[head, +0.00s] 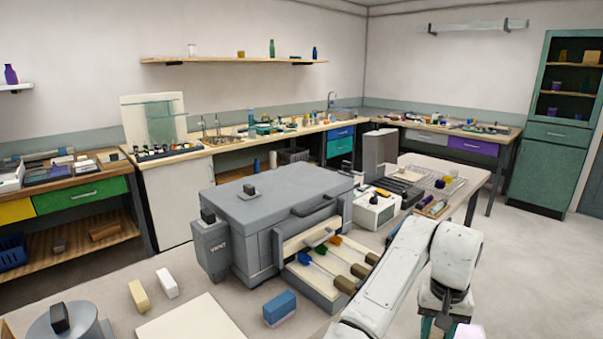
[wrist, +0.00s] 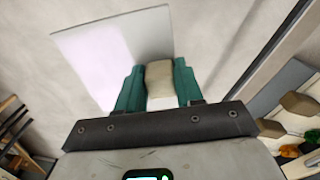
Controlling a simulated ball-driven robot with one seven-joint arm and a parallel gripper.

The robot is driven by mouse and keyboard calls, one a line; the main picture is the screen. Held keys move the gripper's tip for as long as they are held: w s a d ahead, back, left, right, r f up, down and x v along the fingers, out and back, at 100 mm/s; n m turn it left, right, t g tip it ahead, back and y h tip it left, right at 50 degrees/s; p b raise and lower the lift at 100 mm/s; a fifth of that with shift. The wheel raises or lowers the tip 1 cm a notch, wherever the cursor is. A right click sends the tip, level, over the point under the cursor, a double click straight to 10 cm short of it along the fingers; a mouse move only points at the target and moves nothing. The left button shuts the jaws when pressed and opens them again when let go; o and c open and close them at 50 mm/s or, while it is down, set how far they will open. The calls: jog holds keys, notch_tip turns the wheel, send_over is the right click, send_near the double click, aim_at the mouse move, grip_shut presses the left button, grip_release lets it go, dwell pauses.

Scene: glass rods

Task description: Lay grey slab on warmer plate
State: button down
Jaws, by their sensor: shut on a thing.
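My gripper (wrist: 158,84) is shut on a beige block-like grip (wrist: 159,70) between its teal fingers in the wrist view. A thin, pale grey, glossy slab (wrist: 105,50) extends beyond this grip and appears joined to it. In the head view my gripper (head: 436,325) is at the bottom right, partly cut off by the frame edge. A pale lilac patch, likely the slab (head: 468,331), shows beside it. A flat cream plate (head: 185,323) lies on the near table. I cannot tell whether it is the warmer plate.
A grey lidded kiln (head: 270,205) stands on the table. A rack (head: 300,272) of coloured glass rods sits before it. A blue block (head: 280,307) and two pale blocks lie near the front. A white box (head: 376,210) stands behind. Open floor lies right.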

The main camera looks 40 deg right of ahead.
jog(key=w+a+f+n, duration=0.3)
jog(key=w+a+f, duration=0.1)
jog(key=a, duration=0.3)
jog(key=w+a+f+n, duration=0.3)
jog(key=w+a+f, duration=0.2)
jog(key=a, duration=0.2)
jog(key=a+f+n, duration=0.3)
jog(key=a+f, duration=0.1)
jog(key=a, duration=0.5)
jog(key=w+a+f+n, duration=0.1)
jog(key=a+f+n, duration=0.1)
jog(key=a+f, duration=0.3)
jog(key=a, duration=0.4)
jog(key=shift+f+n, duration=0.25)
jog(key=shift+n, duration=0.15)
jog(key=shift+w, duration=0.1)
